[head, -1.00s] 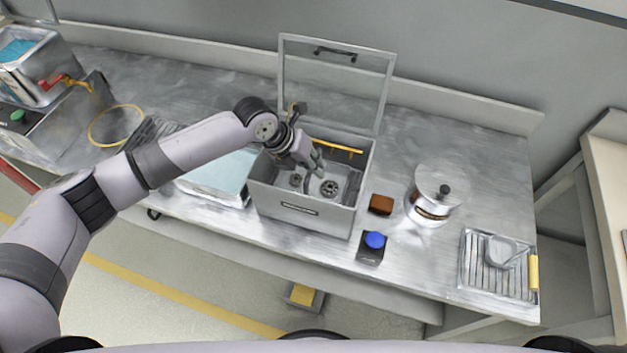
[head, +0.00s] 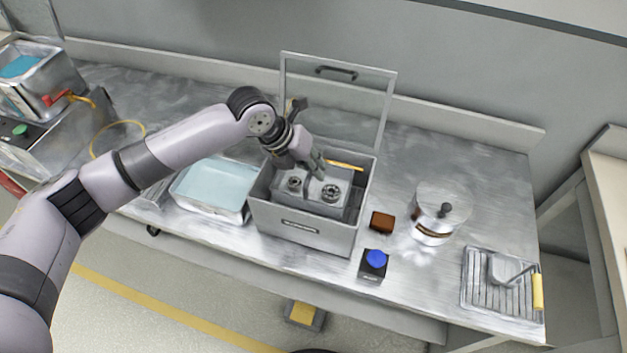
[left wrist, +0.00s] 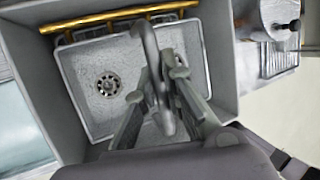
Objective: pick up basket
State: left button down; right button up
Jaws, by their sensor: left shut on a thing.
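The grey basket (head: 312,205) is inside an open grey box (head: 300,232), raised near the level of its front rim. It carries two dark-centred metal ring parts (head: 331,193). My left gripper (head: 316,164) reaches into the box from above and is shut on the basket's handle. In the left wrist view the curved grey handle (left wrist: 152,60) passes between the fingers. One ring part (left wrist: 108,85) shows on the basket floor (left wrist: 130,65) there. The right gripper is not in view.
The clear framed lid (head: 337,73) stands open behind the box. A tray of pale blue liquid (head: 214,187) is just left. A brown block (head: 382,221), blue button (head: 376,259), metal pot (head: 437,212) and ribbed rack (head: 492,284) are right. Yellow bars (left wrist: 120,15) line the box.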

pick_arm(q)
notch_tip(320, 180, up, 15)
jog(key=b, duration=0.1)
jog(key=shift+f+b, duration=0.15)
jog(key=shift+b, duration=0.15)
